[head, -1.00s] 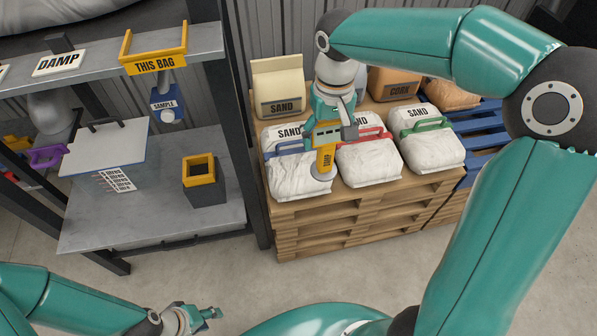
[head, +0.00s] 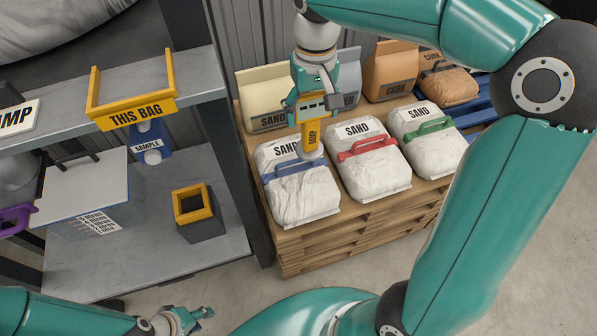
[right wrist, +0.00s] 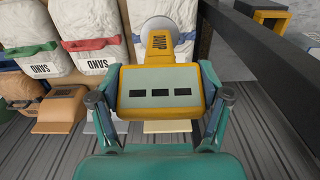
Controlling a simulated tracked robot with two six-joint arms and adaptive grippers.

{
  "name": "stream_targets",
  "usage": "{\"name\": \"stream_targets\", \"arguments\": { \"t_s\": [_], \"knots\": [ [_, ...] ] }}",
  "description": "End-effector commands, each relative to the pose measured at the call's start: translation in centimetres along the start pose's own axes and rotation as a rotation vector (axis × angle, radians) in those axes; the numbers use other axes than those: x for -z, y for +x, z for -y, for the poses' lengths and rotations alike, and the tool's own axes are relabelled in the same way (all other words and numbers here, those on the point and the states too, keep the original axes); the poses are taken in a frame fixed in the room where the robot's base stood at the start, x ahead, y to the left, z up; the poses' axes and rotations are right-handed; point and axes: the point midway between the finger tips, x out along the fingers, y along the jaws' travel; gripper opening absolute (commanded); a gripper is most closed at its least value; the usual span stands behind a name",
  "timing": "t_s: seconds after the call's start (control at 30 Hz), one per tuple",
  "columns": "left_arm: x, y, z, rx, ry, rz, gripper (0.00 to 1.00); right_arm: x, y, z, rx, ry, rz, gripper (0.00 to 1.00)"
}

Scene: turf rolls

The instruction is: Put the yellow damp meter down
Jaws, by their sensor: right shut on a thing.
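My right gripper (head: 312,100) is shut on the yellow damp meter (head: 310,135), which hangs with its pale round end downward. In the right wrist view the meter's yellow body (right wrist: 160,110) sits between the fingers, with a pale panel of dark windows and the word DAMP on its neck. In the head view the round end overlaps the top of the sand bag with the blue handle (head: 305,195); I cannot tell whether it touches. My left gripper (head: 203,314) is low at the bottom left, away from the meter; its jaw state is unclear.
Sand bags with red (head: 370,170) and green handles (head: 430,140) stand alongside on the wooden pallet (head: 330,237). Paper bags stand behind. On the left, a grey shelf (head: 120,270) holds a yellow-rimmed dark box (head: 205,225). A yellow THIS BAG holder (head: 137,112) is above.

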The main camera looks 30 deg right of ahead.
Motion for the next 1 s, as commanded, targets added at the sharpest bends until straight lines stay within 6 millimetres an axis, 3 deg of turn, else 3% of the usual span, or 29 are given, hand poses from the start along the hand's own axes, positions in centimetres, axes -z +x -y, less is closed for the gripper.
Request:
{"name": "stream_targets", "arguments": {
  "t_s": [0.5,0.77,1.0],
  "knots": [
    [0.0,2.1,0.7,0.000,0.000,0.001,0.40,0.5,12.8,1.5,-0.001,-0.035,0.006,0.28],
    [0.0,2.3,0.8,0.000,0.000,0.000,0.40,0.6,15.0,1.6,-0.001,-0.038,0.002,0.28],
    [0.0,2.8,1.0,0.000,0.000,0.000,0.40,0.6,18.3,1.6,-0.001,-0.038,0.004,0.28]
  ]
}}
